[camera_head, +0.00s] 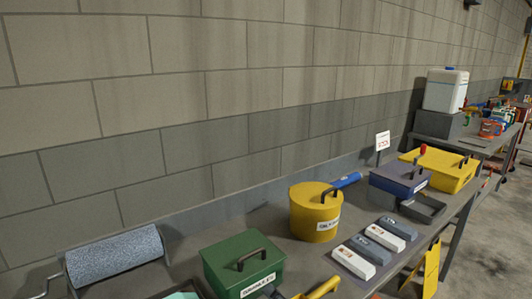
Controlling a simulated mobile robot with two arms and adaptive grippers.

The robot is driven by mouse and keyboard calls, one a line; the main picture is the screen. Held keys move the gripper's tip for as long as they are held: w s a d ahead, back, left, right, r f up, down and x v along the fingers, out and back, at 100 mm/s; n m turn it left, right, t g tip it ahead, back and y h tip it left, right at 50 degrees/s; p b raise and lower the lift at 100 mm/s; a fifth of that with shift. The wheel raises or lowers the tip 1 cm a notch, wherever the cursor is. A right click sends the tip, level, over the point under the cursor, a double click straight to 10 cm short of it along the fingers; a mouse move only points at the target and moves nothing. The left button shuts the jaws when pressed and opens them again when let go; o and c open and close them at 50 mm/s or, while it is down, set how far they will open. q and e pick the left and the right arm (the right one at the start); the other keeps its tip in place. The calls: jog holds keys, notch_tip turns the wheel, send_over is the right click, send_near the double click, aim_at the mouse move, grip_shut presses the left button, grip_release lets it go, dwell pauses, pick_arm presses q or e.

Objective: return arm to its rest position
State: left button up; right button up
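Neither of my grippers shows in the head view, and I can make out no arm of mine. The view holds a grey workbench (270,222) along a block wall. On it stand a green box (243,262) with a dark handle, a yellow round canister (314,212) with a black handle, and a blue box (398,180).
A grey-blue roller (115,256) lies at the bench's left end. Several small blocks (353,262) lie in front of the canister. A yellow case (440,168) is farther right. A white container (445,90) stands on a grey block beyond. Floor (490,240) is open at right.

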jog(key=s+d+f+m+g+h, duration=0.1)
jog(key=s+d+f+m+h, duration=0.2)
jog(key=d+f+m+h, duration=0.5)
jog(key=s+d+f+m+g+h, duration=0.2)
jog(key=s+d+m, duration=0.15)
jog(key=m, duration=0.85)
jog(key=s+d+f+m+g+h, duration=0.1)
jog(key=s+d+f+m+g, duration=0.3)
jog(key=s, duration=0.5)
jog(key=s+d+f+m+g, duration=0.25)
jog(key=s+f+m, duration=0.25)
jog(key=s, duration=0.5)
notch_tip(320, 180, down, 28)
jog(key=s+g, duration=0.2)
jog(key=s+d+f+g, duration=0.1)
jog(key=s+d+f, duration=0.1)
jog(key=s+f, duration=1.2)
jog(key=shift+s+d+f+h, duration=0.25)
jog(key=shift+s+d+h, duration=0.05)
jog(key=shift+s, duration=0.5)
